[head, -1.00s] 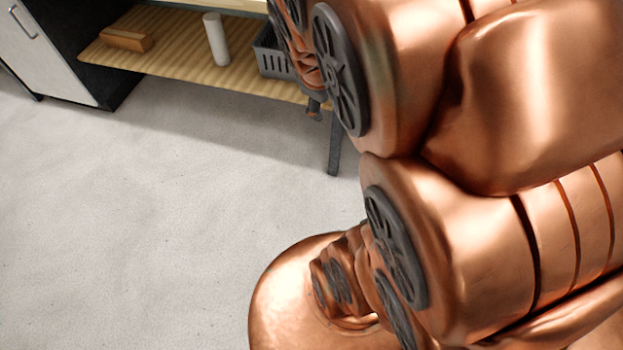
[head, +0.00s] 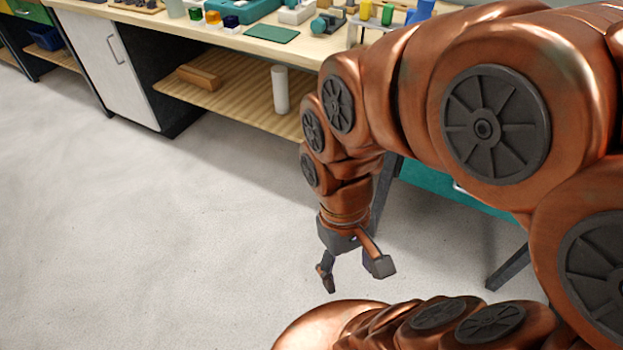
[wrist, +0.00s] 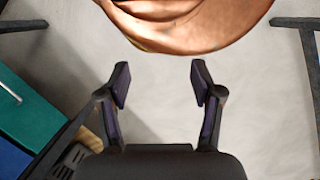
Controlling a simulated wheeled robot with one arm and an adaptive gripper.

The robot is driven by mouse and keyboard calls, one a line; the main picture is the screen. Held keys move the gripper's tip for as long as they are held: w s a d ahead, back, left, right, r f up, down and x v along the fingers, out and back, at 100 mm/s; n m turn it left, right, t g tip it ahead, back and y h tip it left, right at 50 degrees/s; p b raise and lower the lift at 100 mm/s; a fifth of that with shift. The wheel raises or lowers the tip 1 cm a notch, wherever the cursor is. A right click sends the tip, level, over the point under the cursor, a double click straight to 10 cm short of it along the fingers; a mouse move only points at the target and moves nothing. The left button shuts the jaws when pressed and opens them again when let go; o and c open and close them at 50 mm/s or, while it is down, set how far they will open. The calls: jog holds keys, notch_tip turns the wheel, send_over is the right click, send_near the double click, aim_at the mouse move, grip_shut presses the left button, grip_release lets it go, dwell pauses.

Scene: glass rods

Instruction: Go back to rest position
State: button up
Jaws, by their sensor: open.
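My gripper (head: 355,279) hangs below my copper arm in the head view, pointing down over bare floor in front of the workbench. Its two fingers are spread apart with nothing between them. In the wrist view the gripper (wrist: 157,85) is also open and empty, with grey floor behind the fingers. No glass rod can be made out in either view.
A workbench (head: 290,50) with several small items on top runs across the back. Its lower shelf (head: 240,104) holds a wooden block (head: 197,77) and a white cylinder (head: 280,90). A teal drawer (head: 455,187) and table legs stand behind my arm. The floor at left is clear.

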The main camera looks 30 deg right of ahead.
notch_tip(320, 180, up, 17)
jog(key=w+t+p, duration=0.1)
jog(key=p, duration=1.5)
jog(key=shift+r, duration=0.2)
